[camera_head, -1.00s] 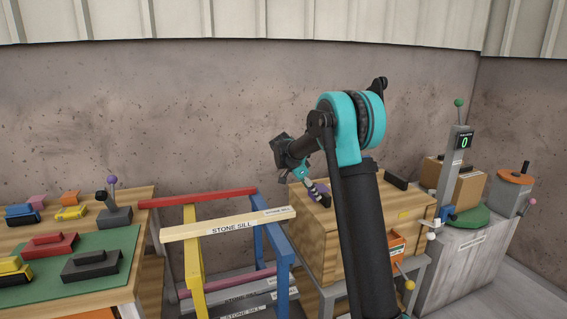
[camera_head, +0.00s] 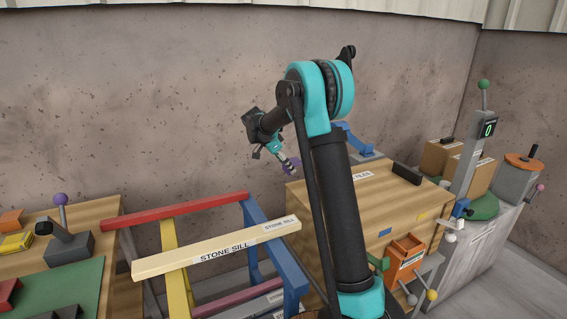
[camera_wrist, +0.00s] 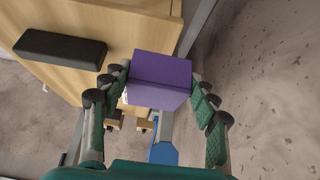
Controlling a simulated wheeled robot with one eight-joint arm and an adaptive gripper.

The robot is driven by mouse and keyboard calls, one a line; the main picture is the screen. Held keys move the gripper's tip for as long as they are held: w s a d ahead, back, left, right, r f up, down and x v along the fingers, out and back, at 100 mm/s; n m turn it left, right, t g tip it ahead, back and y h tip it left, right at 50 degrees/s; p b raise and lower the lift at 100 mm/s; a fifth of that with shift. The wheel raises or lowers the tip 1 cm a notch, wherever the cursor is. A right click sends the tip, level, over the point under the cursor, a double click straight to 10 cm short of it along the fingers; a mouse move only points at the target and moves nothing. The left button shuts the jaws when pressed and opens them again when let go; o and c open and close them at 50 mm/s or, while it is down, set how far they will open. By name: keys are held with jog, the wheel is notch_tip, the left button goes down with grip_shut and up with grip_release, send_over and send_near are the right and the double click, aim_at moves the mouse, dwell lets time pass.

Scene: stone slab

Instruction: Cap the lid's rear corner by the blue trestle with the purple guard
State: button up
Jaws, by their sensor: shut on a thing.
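My gripper (camera_head: 290,163) is shut on the purple guard (camera_wrist: 160,72), an angled block that also shows small in the head view (camera_head: 293,168). The fingers (camera_wrist: 158,100) press it from both sides in the wrist view. The lid (camera_head: 345,204) is the pale wooden top of a chest, with a black handle (camera_head: 407,174). In the head view the guard appears just above and left of the lid's back left end. In the wrist view it overlaps the lid's edge; I cannot tell if it touches.
The cream stone sill (camera_head: 215,249) lies across trestles left of the chest, with a blue frame (camera_head: 275,247) close to it. An orange bin (camera_head: 405,256) hangs at the chest's front. A post with a green knob (camera_head: 484,85) stands right. The wall is close behind.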

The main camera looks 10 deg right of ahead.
dwell(0.3)
send_over(290, 186)
jog(key=a, duration=0.2)
jog(key=shift+s+d+f, duration=0.1)
jog(key=shift+f, duration=1.15)
jog(key=shift+s+d+f, duration=0.1)
jog(key=shift+f, duration=1.15)
jog(key=shift+f, duration=1.55)
jog(key=o, duration=1.1)
